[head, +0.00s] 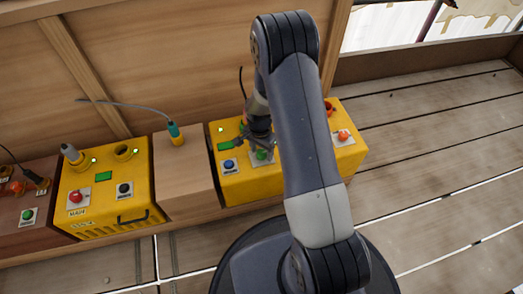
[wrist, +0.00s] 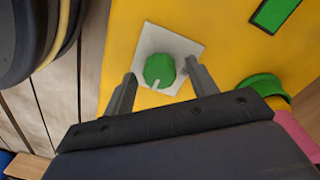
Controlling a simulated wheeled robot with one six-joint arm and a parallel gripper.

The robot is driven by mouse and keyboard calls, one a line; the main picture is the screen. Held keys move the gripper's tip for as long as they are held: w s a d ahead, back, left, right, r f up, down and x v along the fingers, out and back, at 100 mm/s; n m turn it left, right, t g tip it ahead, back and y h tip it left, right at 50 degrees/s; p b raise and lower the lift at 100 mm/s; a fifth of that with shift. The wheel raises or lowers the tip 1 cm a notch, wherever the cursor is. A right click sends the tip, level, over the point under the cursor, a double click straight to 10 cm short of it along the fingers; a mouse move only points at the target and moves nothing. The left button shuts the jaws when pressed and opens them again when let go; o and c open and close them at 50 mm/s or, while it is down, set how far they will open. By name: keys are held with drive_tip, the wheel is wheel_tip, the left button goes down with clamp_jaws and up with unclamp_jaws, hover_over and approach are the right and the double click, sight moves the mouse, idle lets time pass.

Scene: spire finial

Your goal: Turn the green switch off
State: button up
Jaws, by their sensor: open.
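The green switch (wrist: 160,69) is a round knob with a white pointer mark, on a white square plate on a yellow box. In the wrist view the mark points down towards my gripper. The switch also shows in the head view (head: 261,156), partly covered by my gripper. My gripper (wrist: 161,74) is open, with one finger on each side of the knob and a gap to it on both sides. I cannot tell how far the fingertips are above the plate. In the head view my gripper (head: 259,143) is over the right yellow box (head: 205,127).
The right box also bears a blue button (head: 228,165) and an orange-red control (head: 343,136). A wooden block (head: 180,180) with a teal-handled thing (head: 175,133) stands left of it. Further left is another yellow box (head: 105,213). Plank floor at right is clear.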

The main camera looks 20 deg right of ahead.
drive_tip(key=shift+c, duration=0.5)
drive_tip(key=c, duration=0.9)
drive_tip(key=shift+n, duration=0.3)
drive_tip(key=n, duration=0.3)
drive_tip(key=shift+n+p, duration=0.3)
drive_tip(key=shift+p, duration=0.05)
drive_tip(key=n, duration=0.4)
drive_tip(key=shift+s+n+p, duration=0.1)
drive_tip(key=shift+n+p, duration=0.2)
drive_tip(key=n, duration=0.4)
drive_tip(key=shift+t+p, duration=0.3)
drive_tip(key=shift+p, duration=0.05)
drive_tip(key=shift+n+p, duration=0.35)
drive_tip(key=shift+n, duration=2.15)
